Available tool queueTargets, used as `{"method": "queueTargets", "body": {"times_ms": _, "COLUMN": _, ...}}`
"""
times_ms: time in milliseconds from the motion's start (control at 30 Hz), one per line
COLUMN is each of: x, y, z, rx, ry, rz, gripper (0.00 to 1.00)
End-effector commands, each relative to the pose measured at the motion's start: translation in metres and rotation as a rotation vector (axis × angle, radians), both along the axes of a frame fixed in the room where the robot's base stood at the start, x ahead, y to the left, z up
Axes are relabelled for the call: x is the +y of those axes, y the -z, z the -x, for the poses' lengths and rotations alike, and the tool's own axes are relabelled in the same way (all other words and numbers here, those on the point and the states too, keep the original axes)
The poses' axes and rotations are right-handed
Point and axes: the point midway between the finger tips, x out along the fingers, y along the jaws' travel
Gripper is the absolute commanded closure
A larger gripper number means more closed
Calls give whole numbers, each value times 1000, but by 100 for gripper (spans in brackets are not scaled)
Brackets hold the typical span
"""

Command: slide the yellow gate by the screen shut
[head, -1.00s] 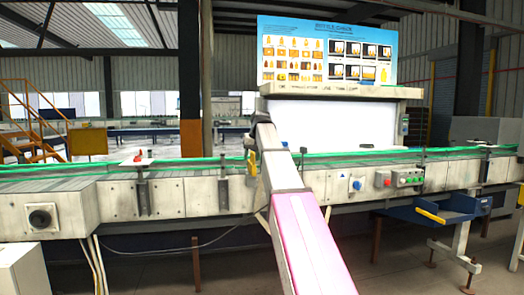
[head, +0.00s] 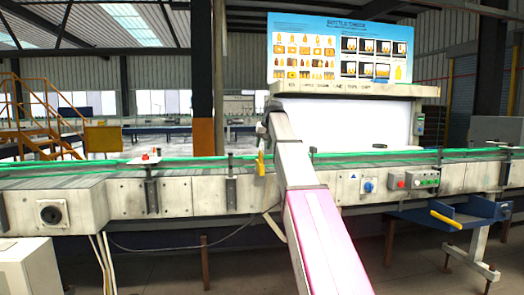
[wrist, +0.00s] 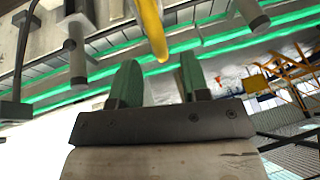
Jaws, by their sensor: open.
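The yellow gate piece (head: 261,163) is a small upright yellow bar at the conveyor's green rail, just left of my arm and below the left end of the white screen (head: 345,122). In the wrist view a yellow bar (wrist: 152,30) comes down from the top edge, its lower tip just beyond and between my fingertips. My gripper (wrist: 158,78) has its two dark green fingers apart with nothing between them. In the head view my arm reaches up to the rail, and I cannot make out the fingers there.
The conveyor (head: 165,195) runs across the view with green guide rails and posts. A red-topped fixture (head: 146,158) stands on it at left. Control buttons (head: 413,180) are on its front at right. A blue tray (head: 462,212) with a yellow handle hangs below.

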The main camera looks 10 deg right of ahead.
Motion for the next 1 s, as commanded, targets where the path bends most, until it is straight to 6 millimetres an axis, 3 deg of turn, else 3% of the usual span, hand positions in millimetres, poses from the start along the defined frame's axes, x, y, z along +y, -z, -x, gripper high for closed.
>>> {"method": "queueTargets", "body": {"times_ms": 200, "x": 4, "y": 22, "z": -9, "rx": 1, "ry": 0, "rz": 0, "gripper": 58}}
{"method": "queueTargets", "body": {"times_ms": 567, "x": 5, "y": 26, "z": -11, "rx": -1, "ry": 1, "rz": 1, "gripper": 58}}
{"method": "queueTargets", "body": {"times_ms": 600, "x": 5, "y": 26, "z": -11, "rx": -1, "ry": 1, "rz": 1, "gripper": 61}}
{"method": "queueTargets", "body": {"times_ms": 700, "x": 5, "y": 26, "z": -11, "rx": -1, "ry": 1, "rz": 1, "gripper": 94}}
{"method": "queueTargets", "body": {"times_ms": 733, "x": 5, "y": 26, "z": -11, "rx": -1, "ry": 1, "rz": 1, "gripper": 100}}
{"method": "queueTargets", "body": {"times_ms": 1000, "x": 5, "y": 25, "z": -22, "rx": 0, "ry": 0, "rz": 0, "gripper": 100}}
